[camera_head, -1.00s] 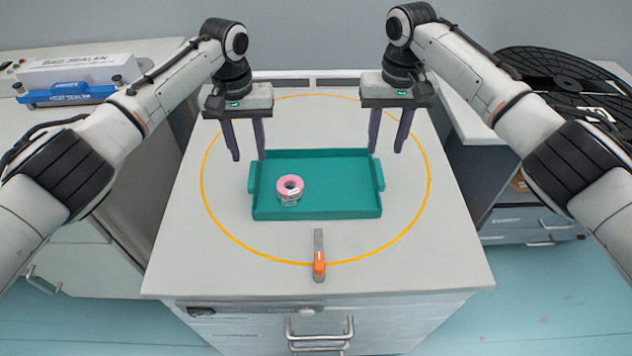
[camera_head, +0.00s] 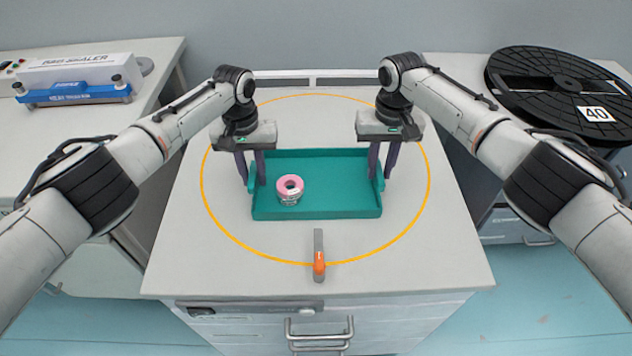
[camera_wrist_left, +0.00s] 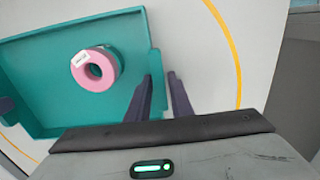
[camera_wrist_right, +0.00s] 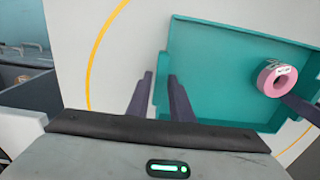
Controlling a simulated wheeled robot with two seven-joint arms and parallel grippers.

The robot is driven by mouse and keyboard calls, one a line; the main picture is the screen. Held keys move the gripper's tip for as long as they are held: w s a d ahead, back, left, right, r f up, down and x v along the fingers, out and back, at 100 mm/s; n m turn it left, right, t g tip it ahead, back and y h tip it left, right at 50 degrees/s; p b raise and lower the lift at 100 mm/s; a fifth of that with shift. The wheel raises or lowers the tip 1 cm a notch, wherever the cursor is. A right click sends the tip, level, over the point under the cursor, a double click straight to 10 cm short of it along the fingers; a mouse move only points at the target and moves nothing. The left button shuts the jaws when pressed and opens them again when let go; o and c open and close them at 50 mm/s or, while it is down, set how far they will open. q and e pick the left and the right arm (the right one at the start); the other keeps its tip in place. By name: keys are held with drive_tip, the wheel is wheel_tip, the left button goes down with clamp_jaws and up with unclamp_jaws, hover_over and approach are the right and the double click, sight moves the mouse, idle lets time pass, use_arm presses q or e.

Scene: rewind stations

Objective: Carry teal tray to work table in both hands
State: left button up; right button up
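The teal tray (camera_head: 330,205) lies flat on a light-topped table (camera_head: 180,265), inside a yellow ring. A pink-topped roll (camera_head: 290,187) stands in its left part. My left gripper (camera_head: 253,184) has its fingers down on either side of the tray's left handle, closed in on it; the left wrist view shows them too (camera_wrist_left: 159,78). My right gripper (camera_head: 380,179) is closed the same way on the right handle, as the right wrist view also shows (camera_wrist_right: 160,78). The fingers partly hide both handles.
An orange-and-grey tool (camera_head: 319,262) lies on the table in front of the tray. A bag sealer (camera_head: 75,80) stands on the left counter. A large black reel (camera_head: 520,95) lies on the right counter. The table's front corners are clear.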

use_arm(q)
clamp_jaws()
use_arm(e)
clamp_jaws()
use_arm(q)
drive_tip(key=shift+r, duration=0.15)
use_arm(e)
drive_tip(key=shift+r, duration=0.15)
